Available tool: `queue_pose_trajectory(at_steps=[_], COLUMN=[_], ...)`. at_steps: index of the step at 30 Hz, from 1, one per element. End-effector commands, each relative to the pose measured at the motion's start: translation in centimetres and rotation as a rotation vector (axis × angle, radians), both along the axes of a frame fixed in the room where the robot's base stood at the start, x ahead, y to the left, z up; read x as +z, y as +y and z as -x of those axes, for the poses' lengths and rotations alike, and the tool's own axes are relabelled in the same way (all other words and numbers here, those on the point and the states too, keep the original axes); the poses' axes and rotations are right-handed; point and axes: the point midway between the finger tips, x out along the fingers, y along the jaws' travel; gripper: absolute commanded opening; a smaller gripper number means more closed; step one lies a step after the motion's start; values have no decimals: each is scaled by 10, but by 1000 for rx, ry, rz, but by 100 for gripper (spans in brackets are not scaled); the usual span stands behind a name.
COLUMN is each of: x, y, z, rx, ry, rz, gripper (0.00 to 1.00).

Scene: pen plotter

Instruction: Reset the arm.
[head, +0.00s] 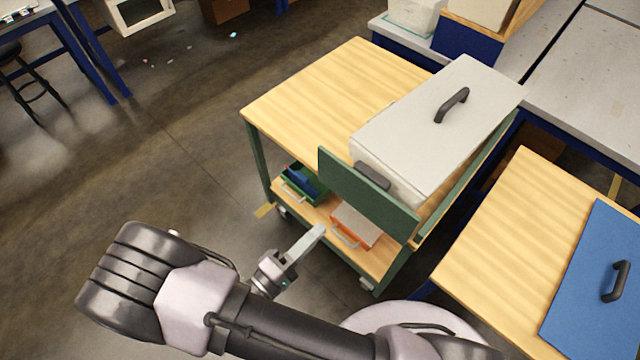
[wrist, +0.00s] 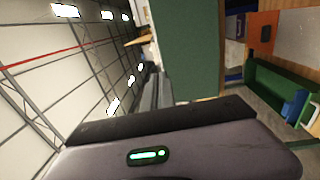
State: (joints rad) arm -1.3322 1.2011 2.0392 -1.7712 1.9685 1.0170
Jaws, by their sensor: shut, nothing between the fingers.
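My arm reaches across the bottom of the head view, and my gripper (head: 316,232) is at its end, shut and empty. The gripper is in open air in front of the green-framed cart, apart from anything I can make out. In the wrist view the gripper's narrow fingers (wrist: 158,88) show beyond the dark wrist body, beside a green panel (wrist: 208,45). The same green panel (head: 340,171) stands upright at the cart's near end in the head view.
The wooden-topped cart (head: 320,83) carries a pale lidded box (head: 420,120). Its lower shelf holds a green bin (head: 322,193) and an orange box (head: 350,222). A wooden table with a blue lid (head: 590,290) stands at right.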

Motion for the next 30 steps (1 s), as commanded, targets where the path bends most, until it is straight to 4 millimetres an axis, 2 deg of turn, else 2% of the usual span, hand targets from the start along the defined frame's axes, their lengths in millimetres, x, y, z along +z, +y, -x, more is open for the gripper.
queue_pose_trajectory(at_steps=[2, 4, 5, 7, 9, 10, 12, 14, 18, 21, 25, 30], x=[5, 23, 34, 62, 86, 94, 111, 124, 163, 194, 225, 234], y=[-4, -22, -34, -71, -106, -117, -134, -141, -137, -135, -137, -139], z=[-2, -7, -8, -5, 8, 16, 34, 47, 57, 51, 44, 42], rx=[-34, -159, -243, -475, -686, -759, -882, -935, -849, -685, -513, -456], ry=[11, 57, 92, 208, 340, 392, 493, 548, 516, 386, 230, 179], rz=[-11, -52, -86, -207, -389, -483, -729, -967, -1526, -1802, -1967, -2007], gripper=[0, 0, 0, 0, 0, 0, 0, 0, 0, 0, 0, 0])
